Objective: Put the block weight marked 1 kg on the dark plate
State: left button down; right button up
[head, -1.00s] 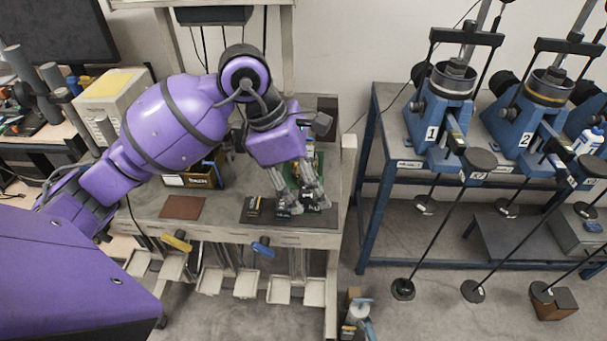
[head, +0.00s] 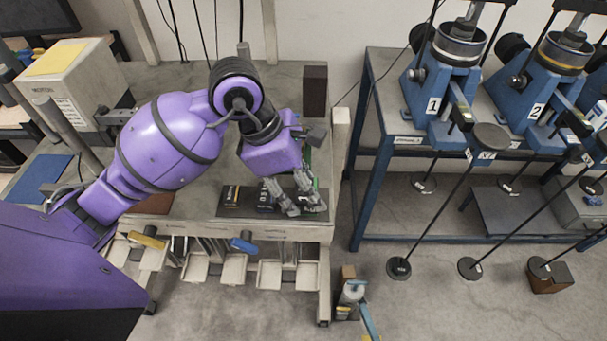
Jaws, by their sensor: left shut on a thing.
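My left gripper (head: 303,208) is low over the right part of a dark rectangular plate (head: 228,211) on the bench. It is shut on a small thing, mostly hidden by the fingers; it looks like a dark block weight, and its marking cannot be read. More dark blocks lie beside the fingers, partly hidden. Whether the held thing touches the plate cannot be told. My right gripper is not in view.
A dark upright block (head: 315,91) stands at the bench's back right. Blue lever frames 1 (head: 437,98) and 2 (head: 541,100) stand on a blue rack to the right. A yellow handle (head: 146,241) and a blue handle (head: 243,243) stick out at the bench front.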

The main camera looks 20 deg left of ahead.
pick_arm(q)
jog(key=shift+d+r, duration=0.15)
jog(key=shift+r, duration=0.1)
jog(key=shift+f, duration=0.15)
jog(key=c, duration=0.8)
grip_release()
jog(key=shift+a+r, duration=0.2)
jog(key=shift+r, duration=0.3)
jog(key=v, duration=1.1)
jog(key=shift+s+r, duration=0.1)
